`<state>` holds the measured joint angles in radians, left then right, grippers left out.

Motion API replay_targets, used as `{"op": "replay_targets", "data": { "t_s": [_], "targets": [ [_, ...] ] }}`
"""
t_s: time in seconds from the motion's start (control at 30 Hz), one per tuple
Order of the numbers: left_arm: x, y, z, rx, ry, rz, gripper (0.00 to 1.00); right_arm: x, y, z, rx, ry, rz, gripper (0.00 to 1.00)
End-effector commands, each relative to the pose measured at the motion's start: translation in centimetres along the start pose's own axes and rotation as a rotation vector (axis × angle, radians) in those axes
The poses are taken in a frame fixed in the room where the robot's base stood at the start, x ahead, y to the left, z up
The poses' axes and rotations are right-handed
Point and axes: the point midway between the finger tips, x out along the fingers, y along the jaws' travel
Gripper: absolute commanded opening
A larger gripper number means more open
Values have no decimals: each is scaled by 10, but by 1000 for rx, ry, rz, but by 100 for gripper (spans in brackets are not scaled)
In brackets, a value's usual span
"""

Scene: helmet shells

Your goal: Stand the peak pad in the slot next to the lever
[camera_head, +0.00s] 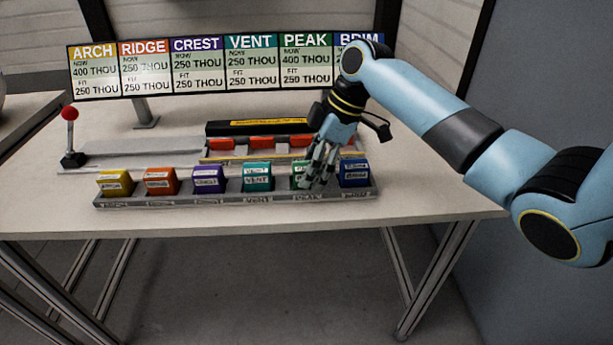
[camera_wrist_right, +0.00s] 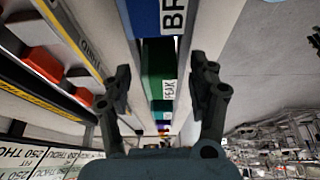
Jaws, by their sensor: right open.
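The green peak pad (camera_head: 298,172) stands in the front rack, second from the right, partly hidden by my right gripper (camera_head: 316,178). In the right wrist view the peak pad (camera_wrist_right: 158,82) shows its label between the two open fingers of my right gripper (camera_wrist_right: 158,85). I cannot tell whether the fingers touch it. The lever (camera_head: 69,128) has a red knob and stands at the left end of the table. A long grey track (camera_head: 140,148) lies to the right of the lever. My left gripper is not in view.
The front rack (camera_head: 150,201) also holds yellow, orange, purple, teal and blue pads (camera_head: 354,173). Behind it is a fixture with red blocks (camera_head: 261,142) and a black-and-yellow bar (camera_head: 255,126). A sign board (camera_head: 205,70) with thickness figures stands at the back.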

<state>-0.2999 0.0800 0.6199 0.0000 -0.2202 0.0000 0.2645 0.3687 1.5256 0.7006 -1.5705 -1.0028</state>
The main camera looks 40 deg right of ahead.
Motion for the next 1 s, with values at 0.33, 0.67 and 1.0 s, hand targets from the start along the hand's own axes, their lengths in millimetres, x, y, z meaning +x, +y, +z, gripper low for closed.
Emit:
{"op": "replay_targets", "data": {
  "t_s": [0.33,0.67,1.0],
  "targets": [
    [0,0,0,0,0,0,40,-1,0,0,0,0,0,27],
    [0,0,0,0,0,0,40,-1,0,0,0,0,1,0],
    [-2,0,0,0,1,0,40,-18,1,-7,-2,1,3,0]
  ]
}}
